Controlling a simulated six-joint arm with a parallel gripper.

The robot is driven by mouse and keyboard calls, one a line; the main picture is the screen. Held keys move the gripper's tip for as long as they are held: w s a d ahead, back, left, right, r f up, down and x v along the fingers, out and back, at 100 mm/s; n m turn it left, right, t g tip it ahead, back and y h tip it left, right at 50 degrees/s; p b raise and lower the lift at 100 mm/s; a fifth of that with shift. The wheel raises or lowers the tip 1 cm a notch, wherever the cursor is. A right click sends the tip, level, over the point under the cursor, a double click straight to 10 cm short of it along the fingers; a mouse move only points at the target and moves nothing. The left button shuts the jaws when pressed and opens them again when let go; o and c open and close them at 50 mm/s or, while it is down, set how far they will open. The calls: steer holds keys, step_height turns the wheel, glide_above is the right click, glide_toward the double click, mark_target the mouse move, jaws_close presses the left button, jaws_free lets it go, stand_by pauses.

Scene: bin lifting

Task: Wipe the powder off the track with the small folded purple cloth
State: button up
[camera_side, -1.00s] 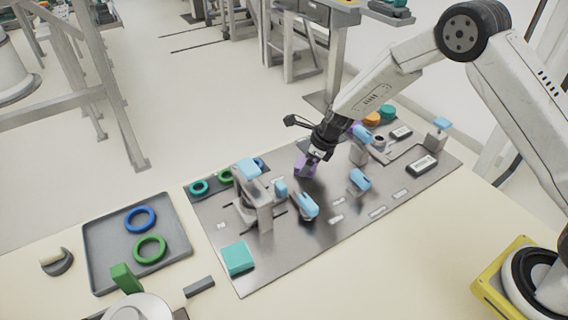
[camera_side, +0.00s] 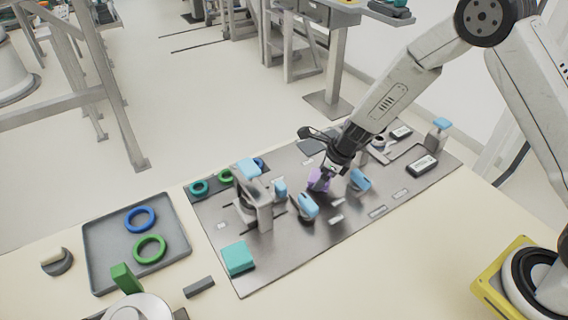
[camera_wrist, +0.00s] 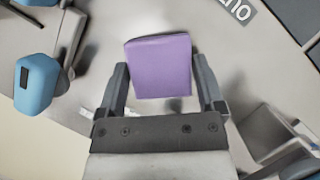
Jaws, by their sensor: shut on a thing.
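The small folded purple cloth (camera_side: 318,180) is held between my gripper's fingers, low over the metal plate near its middle. In the wrist view the cloth (camera_wrist: 160,68) shows as a flat purple square between the two fingers. My gripper (camera_side: 327,172) is shut on it; in the wrist view it (camera_wrist: 160,85) has a finger on each side of the cloth. I cannot tell whether the cloth touches the plate. I cannot pick out the track or any powder with certainty.
Blue-topped clamps (camera_side: 307,206) and (camera_side: 360,180) stand close on either side of my gripper. A grey fixture (camera_side: 262,205) and a teal block (camera_side: 238,258) are to the left. A grey tray (camera_side: 100,270) holds a blue ring (camera_side: 140,208) and a green ring (camera_side: 135,252).

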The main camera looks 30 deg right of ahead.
mark_target(328, 188)
steer(key=shift+s, duration=2)
steer(key=shift+w+f, duration=0.1)
steer(key=shift+w, duration=5.2)
steer(key=shift+w+r, duration=0.1)
steer(key=shift+r, duration=0.15)
step_height(328, 188, up, 8)
steer(key=shift+f, duration=0.15)
